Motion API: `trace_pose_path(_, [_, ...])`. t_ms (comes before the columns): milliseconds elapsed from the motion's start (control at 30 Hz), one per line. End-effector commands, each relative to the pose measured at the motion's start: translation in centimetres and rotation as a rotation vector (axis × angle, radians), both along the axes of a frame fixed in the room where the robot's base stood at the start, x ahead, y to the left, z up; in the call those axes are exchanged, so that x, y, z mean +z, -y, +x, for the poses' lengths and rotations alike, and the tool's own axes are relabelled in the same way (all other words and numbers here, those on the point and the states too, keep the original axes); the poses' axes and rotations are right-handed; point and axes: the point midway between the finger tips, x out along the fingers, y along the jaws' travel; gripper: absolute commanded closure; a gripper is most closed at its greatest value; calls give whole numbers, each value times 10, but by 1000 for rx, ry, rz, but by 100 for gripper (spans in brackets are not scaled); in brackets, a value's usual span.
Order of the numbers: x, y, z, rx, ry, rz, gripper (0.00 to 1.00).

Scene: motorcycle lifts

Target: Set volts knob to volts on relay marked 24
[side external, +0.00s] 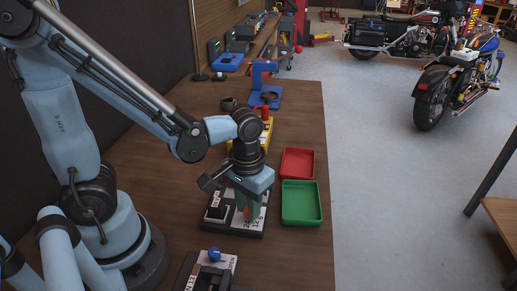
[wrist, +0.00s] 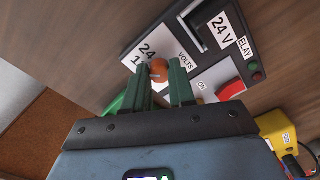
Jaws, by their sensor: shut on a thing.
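The orange volts knob (wrist: 159,70) sits on a white label (wrist: 138,57) reading 24, with a partly hidden second number, and VOLTS beside it. My gripper (wrist: 158,78) has its green fingers on either side of the knob, shut on it. A small pale mark shows on the knob, but I cannot tell which number it points to. The black relay (wrist: 193,18) has a white 24 V plate (wrist: 222,30) in the wrist view. In the side view my gripper (side external: 246,209) reaches down over the control panel (side external: 232,231), hiding the knob.
A red switch (wrist: 231,89) marked ON is beside the knob. A red tray (side external: 298,163) and a green tray (side external: 302,203) lie right of the panel. Another unit with a blue knob (side external: 214,254) is in front. A yellow box (side external: 266,131) stands behind.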

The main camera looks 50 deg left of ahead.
Motion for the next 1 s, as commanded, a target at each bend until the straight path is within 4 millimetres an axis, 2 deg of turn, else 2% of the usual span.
trace_pose_path(267, [0,0,0,-100,-1,1,100])
trace_pose_path(1000, [0,0,0,-662,-1,0,100])
